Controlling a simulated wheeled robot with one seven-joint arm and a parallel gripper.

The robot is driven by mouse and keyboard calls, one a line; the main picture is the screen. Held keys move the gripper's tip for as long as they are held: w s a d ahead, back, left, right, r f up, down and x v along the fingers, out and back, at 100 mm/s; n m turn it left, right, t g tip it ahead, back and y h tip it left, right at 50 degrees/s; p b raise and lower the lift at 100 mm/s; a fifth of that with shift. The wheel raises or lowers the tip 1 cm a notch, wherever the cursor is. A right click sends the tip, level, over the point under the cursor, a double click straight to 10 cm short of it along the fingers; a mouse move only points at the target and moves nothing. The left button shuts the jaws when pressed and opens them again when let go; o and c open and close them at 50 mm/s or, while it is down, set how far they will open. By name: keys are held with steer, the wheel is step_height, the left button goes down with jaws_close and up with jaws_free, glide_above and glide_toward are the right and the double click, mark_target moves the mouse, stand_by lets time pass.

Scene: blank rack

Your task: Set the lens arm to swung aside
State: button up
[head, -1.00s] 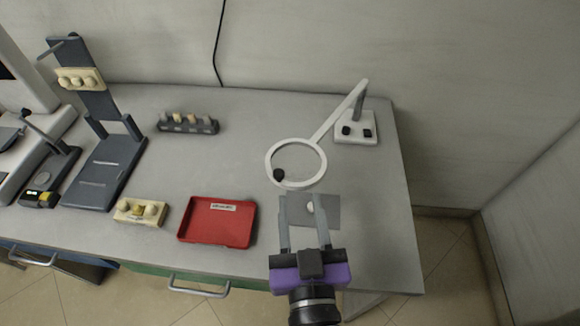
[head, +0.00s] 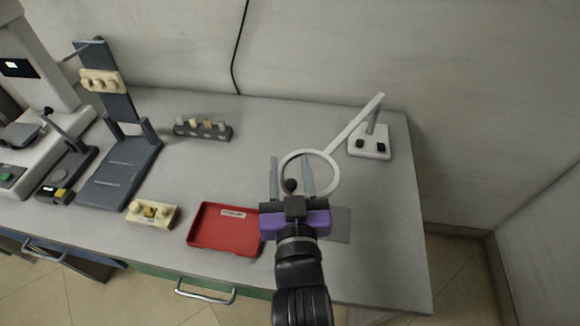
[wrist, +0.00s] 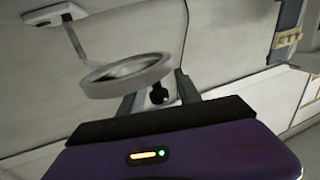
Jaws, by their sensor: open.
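The lens arm is a white ring (head: 334,185) on a white bar (head: 355,122) that rises from a white base (head: 370,146) at the back right of the bench. A dark knob (head: 290,185) sits at the ring's near left side. My gripper (head: 291,177) is open, with its two fingers pointing away from me, one on each side of the knob in the head view. Whether they touch it I cannot tell. In the wrist view the ring (wrist: 128,76) lies just beyond the purple gripper body, and the knob (wrist: 158,94) shows between the fingers.
A grey square plate (head: 341,224) lies on the bench, partly behind my gripper. A red tray (head: 226,245) is to the left, beside a cream block (head: 152,213). A dark rack (head: 203,130) and a dark stand (head: 119,172) are farther left. The bench's right side is clear.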

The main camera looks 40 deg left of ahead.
jaws_close()
stand_by(1.4)
